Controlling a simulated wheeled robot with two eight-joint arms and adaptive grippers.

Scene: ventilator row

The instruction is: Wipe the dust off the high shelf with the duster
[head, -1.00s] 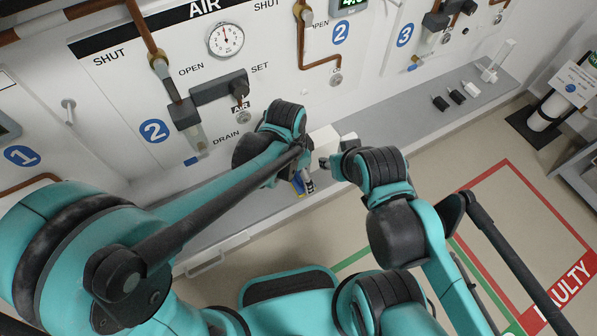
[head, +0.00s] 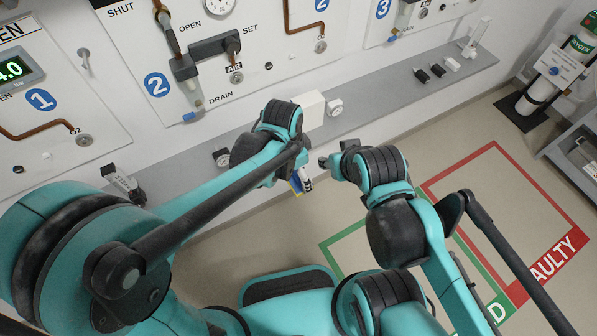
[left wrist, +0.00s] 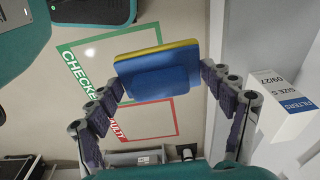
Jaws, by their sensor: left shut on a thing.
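A flat blue and yellow pad, which looks like the duster (left wrist: 158,78), is between the fingertips of my left gripper (left wrist: 162,80) in the left wrist view. The fingers are shut on its two sides. In the head view, my left gripper (head: 306,184) and a sliver of blue and yellow show below the wrist, in front of the wall shelf. My right gripper (head: 335,161) is to its right, and its fingers are too small to judge. A grey shelf (head: 375,108) runs along the wall; I cannot tell if it is the high shelf. No dust is discernible.
A white filters box (head: 313,108) stands on the grey shelf close to my left wrist, and also shows in the left wrist view (left wrist: 285,105). Small black and white items (head: 437,70) stand further right. An oxygen cylinder (head: 560,75) is far right. The marked floor is clear.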

